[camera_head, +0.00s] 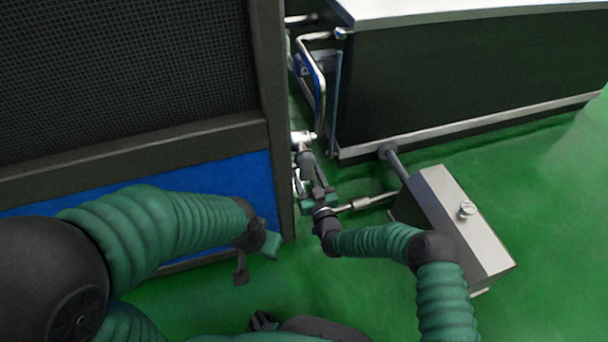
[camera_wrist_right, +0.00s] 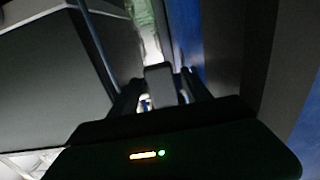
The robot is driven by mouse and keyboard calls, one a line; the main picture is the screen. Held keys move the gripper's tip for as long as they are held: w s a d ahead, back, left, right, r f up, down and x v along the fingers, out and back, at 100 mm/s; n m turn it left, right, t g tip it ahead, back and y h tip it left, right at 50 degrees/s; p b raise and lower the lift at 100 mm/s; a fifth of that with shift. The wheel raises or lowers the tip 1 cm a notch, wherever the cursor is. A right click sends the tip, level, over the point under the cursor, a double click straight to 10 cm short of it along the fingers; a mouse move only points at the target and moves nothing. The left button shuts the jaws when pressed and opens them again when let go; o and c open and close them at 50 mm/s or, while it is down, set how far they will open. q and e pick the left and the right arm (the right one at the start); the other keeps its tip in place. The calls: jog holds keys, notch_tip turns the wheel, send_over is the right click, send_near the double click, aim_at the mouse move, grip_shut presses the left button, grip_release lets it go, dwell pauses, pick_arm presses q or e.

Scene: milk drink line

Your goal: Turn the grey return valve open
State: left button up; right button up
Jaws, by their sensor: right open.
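My right gripper (camera_head: 315,178) reaches up into the narrow gap between the dark mesh-fronted cabinet and the dark tank, among the pipes. A dark grey part (camera_head: 306,162), perhaps the grey return valve, is at its tip; I cannot tell its handle angle. In the right wrist view, the two dark fingers (camera_wrist_right: 162,95) stand apart with a grey block (camera_wrist_right: 159,84) between them. That view is dark, and I cannot tell whether they touch it. My left gripper (camera_head: 256,258) hangs in front of the blue panel, away from the pipes; its jaw state is unclear.
The mesh-fronted cabinet (camera_head: 130,140) with its blue panel (camera_head: 205,180) walls the left side. The dark tank (camera_head: 450,85) stands right. A grey metal box (camera_head: 455,225) with a pipe (camera_head: 370,201) lies beside my right forearm. Green floor (camera_head: 545,170) is clear at right.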

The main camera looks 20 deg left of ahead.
pick_arm(q)
jog(key=x, duration=0.1)
jog(key=b+x, duration=0.1)
jog(key=shift+s+a+f, duration=0.1)
jog(key=shift+s+f, duration=0.1)
jog(key=shift+f, duration=0.15)
pick_arm(e)
jog(key=x, duration=0.4)
jog(key=shift+s, duration=0.1)
grip_shut()
jog(key=shift+f, duration=0.1)
dwell(0.6)
